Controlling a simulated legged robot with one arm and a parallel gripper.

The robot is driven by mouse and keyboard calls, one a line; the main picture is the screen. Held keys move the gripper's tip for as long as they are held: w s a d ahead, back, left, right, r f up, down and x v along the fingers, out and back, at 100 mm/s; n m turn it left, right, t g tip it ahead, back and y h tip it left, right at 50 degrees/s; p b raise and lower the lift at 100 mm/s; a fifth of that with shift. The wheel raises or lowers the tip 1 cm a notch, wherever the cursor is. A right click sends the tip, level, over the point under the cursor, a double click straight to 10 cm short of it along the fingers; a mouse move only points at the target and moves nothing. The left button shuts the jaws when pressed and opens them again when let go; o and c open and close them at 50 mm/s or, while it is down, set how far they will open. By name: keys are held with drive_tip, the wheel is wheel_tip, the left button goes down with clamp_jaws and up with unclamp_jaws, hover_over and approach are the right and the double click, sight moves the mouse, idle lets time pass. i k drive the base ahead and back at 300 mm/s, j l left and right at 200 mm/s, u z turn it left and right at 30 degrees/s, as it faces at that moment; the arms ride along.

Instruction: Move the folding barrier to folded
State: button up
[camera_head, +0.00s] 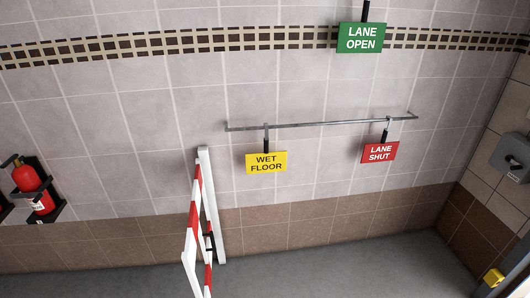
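The folding barrier (192,228) is at the left of the middle, with red and white striped bars. It joins a white upright post (213,215) that stands by the tiled wall. The striped part reaches from the post toward me and down to the bottom of the picture, seen almost edge-on. Its lower end is cut off by the picture's edge. A small black part (209,243) shows on it low down, near the post. I cannot tell how far the barrier is folded. My gripper is not in view.
A metal rail (320,124) on the wall carries a yellow WET FLOOR sign (266,163) and a red LANE SHUT sign (380,152). A green LANE OPEN sign (361,38) hangs above. A fire extinguisher (33,187) is at left. The grey floor (330,270) right of the barrier is clear.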

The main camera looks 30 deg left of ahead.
sight(188, 257)
drive_tip(key=i+u, duration=0.25)
drive_tip(key=u, duration=0.15)
drive_tip(key=i+u, duration=0.25)
drive_tip(key=u, duration=0.15)
drive_tip(key=i+u, duration=0.2)
drive_tip(key=u, duration=0.2)
drive_tip(key=i+l+u, duration=0.15)
drive_tip(key=u, duration=0.85)
drive_tip(key=i+l, duration=0.05)
